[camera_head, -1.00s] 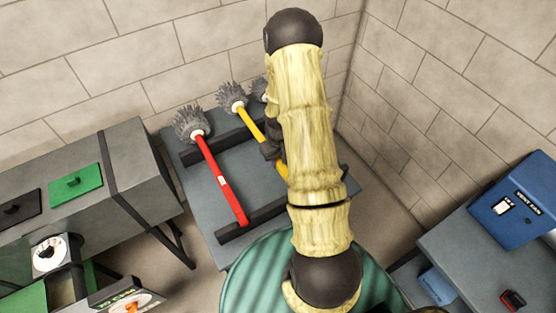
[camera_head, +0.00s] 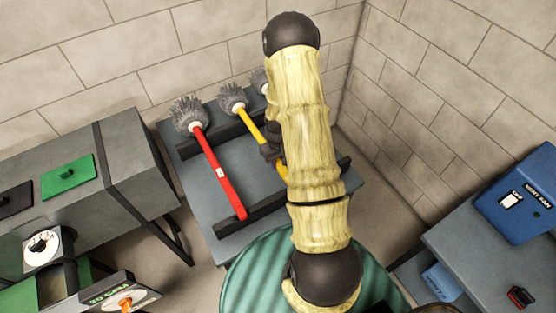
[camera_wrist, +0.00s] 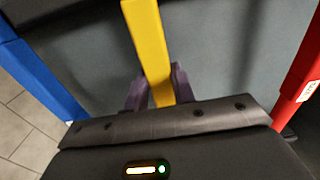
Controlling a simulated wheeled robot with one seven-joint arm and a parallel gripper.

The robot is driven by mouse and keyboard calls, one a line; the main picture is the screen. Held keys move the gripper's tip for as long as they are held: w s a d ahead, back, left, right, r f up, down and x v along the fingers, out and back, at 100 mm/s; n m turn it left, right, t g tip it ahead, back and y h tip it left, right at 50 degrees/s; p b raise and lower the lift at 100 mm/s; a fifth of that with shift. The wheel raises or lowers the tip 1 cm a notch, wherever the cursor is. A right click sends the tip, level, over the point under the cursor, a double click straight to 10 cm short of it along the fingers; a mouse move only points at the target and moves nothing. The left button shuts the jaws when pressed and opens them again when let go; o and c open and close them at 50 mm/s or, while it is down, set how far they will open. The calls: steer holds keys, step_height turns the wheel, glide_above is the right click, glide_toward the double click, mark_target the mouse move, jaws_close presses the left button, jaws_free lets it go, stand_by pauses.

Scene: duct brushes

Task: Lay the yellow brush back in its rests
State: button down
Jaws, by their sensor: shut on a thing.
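The yellow brush (camera_head: 247,122) has a grey bristle head at the back and a yellow handle running forward, partly hidden behind my arm. In the wrist view its handle (camera_wrist: 147,40) runs down between the two fingers of my gripper (camera_wrist: 158,88), which is shut on it. My gripper (camera_head: 271,150) shows only in part in the head view. Two dark rest bars, the rear one (camera_head: 190,153) and the front one (camera_head: 232,226), lie across the grey table. I cannot tell whether the yellow handle touches them.
A red brush (camera_head: 220,170) lies across both bars to the left. A blue handle (camera_wrist: 40,80) lies on the other side of the yellow one. A grey duct (camera_head: 130,165) stands left, and a table with a blue box (camera_head: 515,205) stands right. Block walls close the back.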

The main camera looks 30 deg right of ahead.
stand_by(0.4)
steer(key=c, duration=1.1)
jaws_free()
step_height(320, 180, up, 18)
steer(key=b, duration=0.2)
steer(key=shift+s+f+b, duration=0.15)
steer(key=shift+f+b, duration=0.1)
steer(key=shift+b, duration=0.1)
